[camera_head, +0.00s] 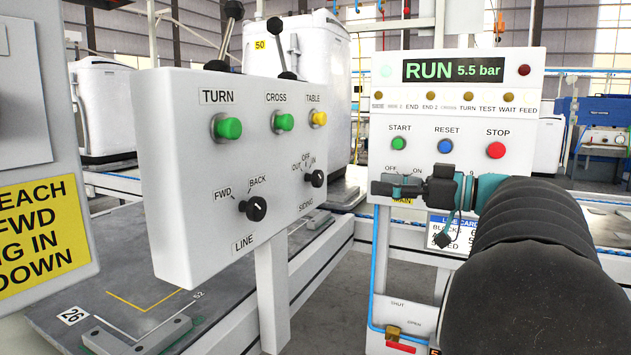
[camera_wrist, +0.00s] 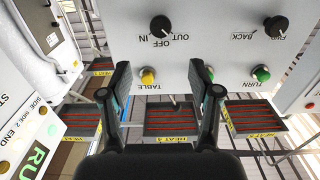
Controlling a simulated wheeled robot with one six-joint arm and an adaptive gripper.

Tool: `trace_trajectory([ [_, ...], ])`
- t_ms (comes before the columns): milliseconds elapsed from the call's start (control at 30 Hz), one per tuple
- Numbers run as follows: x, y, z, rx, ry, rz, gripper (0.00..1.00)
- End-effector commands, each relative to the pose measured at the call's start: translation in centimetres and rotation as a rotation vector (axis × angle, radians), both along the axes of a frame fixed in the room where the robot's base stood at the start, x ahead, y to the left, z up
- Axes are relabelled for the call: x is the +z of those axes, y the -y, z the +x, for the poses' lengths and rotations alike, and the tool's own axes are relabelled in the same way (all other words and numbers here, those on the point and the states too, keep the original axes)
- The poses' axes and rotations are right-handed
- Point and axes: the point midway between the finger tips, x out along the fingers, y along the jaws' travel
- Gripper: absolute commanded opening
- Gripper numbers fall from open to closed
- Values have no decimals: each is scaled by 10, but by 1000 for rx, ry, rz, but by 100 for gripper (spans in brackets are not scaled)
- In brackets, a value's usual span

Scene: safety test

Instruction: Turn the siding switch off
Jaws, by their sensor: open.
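The siding switch (camera_head: 315,178) is a black rotary knob at the right end of the white control box (camera_head: 180,160), with OUT, OFF and IN printed above it and SIDING below. Which label it points to is too small to tell. In the wrist view the siding switch (camera_wrist: 161,26) appears upside down at the top, beyond my fingertips. My gripper (camera_head: 410,188) is right of the box in the head view. In the wrist view my gripper (camera_wrist: 160,78) is open and empty, its two fingers apart and not touching the knob.
The same box carries the LINE knob (camera_head: 253,208), green TURN (camera_head: 228,128) and CROSS (camera_head: 284,122) buttons, a yellow TABLE button (camera_head: 319,118) and levers on top. Behind my gripper stands a RUN panel (camera_head: 570,100) with a red STOP button (camera_head: 496,150).

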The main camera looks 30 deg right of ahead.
Motion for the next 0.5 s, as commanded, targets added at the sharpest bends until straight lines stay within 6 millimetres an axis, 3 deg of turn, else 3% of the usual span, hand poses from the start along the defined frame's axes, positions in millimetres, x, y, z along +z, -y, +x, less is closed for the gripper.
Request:
trace_trajectory([
  [500, 0, -58, 71, 5, -5, 2, 62],
])
